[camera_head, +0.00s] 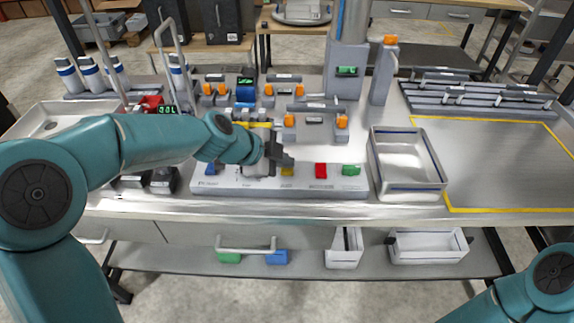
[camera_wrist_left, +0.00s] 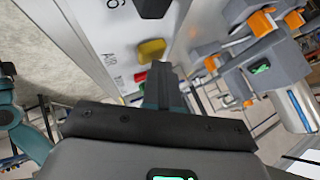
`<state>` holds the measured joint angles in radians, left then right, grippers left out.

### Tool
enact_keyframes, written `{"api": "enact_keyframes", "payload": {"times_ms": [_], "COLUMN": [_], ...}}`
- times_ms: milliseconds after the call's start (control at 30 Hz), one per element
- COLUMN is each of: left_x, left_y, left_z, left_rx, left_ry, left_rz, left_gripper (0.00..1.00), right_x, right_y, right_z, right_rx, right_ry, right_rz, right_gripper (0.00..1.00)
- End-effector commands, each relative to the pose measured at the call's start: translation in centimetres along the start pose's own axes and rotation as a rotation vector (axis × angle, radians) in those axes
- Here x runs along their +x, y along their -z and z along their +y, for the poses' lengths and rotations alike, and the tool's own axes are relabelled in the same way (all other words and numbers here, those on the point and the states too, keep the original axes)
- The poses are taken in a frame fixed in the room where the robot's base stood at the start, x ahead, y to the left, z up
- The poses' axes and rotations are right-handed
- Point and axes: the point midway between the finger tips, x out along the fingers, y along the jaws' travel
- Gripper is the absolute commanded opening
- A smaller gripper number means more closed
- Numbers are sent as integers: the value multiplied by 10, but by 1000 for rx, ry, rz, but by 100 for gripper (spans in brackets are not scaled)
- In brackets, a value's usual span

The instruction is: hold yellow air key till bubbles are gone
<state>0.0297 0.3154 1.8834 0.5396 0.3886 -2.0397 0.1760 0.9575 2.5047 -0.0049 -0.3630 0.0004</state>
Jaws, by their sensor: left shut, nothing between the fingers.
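The yellow key (camera_head: 287,171), marked AIR in the wrist view (camera_wrist_left: 151,50), sits on the white key panel (camera_head: 270,190). My left gripper (camera_head: 284,160) is shut and empty, its tips just above and behind the yellow key in the head view. In the left wrist view the closed fingers (camera_wrist_left: 161,72) end close beside the yellow key; I cannot tell if they touch it. The key looks raised there. No bubbles can be made out, as my arm and gripper cover part of the dispenser. My right gripper is out of view.
On the same panel are a red key (camera_head: 321,171), a green key (camera_head: 351,170) and a blue key (camera_head: 211,169). A metal tray (camera_head: 445,184) stands right of the panel. Grey blocks with orange clamps (camera_head: 342,122) stand behind it. A yellow-edged mat area (camera_head: 495,165) is bare.

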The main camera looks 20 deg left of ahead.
Motion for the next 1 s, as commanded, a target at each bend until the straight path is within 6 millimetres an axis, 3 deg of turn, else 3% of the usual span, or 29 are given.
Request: {"api": "enact_keyframes", "payload": {"times_ms": [1000], "left_x": [-21], "left_y": [16], "left_z": [-16], "left_rx": [1], "left_ry": [1], "left_rz": [0], "left_gripper": [0], "right_x": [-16], "right_y": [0], "right_z": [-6], "right_rx": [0], "right_ry": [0], "right_rz": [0], "right_gripper": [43]}}
